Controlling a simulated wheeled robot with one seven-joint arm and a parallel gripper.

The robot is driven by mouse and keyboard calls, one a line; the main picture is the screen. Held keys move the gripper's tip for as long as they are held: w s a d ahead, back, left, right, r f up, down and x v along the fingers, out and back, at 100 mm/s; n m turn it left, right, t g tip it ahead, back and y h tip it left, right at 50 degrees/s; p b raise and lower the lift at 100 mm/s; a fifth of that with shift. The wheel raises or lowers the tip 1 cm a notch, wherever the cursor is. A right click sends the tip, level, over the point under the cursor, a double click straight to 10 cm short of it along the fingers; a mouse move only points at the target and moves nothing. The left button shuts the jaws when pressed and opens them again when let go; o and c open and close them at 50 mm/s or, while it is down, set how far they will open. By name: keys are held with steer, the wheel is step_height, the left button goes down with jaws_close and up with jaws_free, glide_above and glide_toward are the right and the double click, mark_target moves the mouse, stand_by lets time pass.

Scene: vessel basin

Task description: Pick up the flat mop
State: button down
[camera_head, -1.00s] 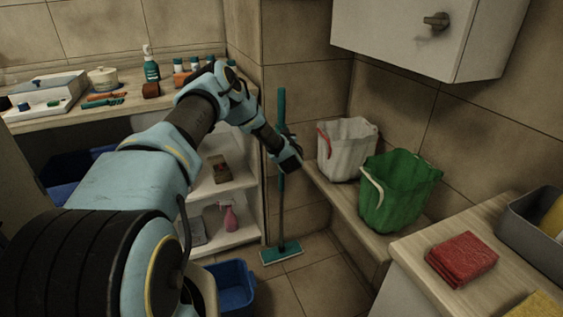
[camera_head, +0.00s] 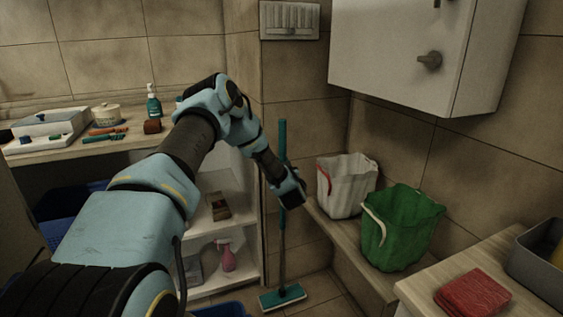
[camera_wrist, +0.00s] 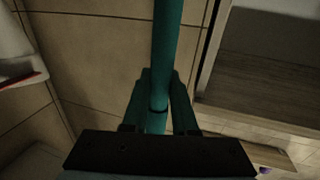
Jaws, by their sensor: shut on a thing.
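The flat mop (camera_head: 282,144) stands upright near the wall corner, with a teal upper handle, a darker lower pole and a flat teal head (camera_head: 282,297) low down at the floor. My gripper (camera_head: 290,198) is at the handle, about midway up. In the wrist view the teal handle (camera_wrist: 167,45) runs between the two fingers of my gripper (camera_wrist: 158,100), which are shut on it. My gripper hides part of the pole in the head view. I cannot tell whether the mop head touches the floor.
A white bucket (camera_head: 345,187) and a green bucket (camera_head: 402,228) stand on a ledge right of the mop. A shelf unit (camera_head: 225,275) with a pink spray bottle (camera_head: 226,254) is on the left. A wall cabinet (camera_head: 400,60) hangs above; a red cloth (camera_head: 472,293) lies on the right counter.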

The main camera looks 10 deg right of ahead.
steer(key=s+a+b, duration=0.1)
steer(key=s+b, duration=0.1)
steer(key=s, duration=1.1)
steer(key=shift+s+a, duration=0.3)
steer(key=shift+a, duration=0.1)
steer(key=shift+r, duration=0.1)
steer(key=c, duration=1.3)
jaws_free()
jaws_close()
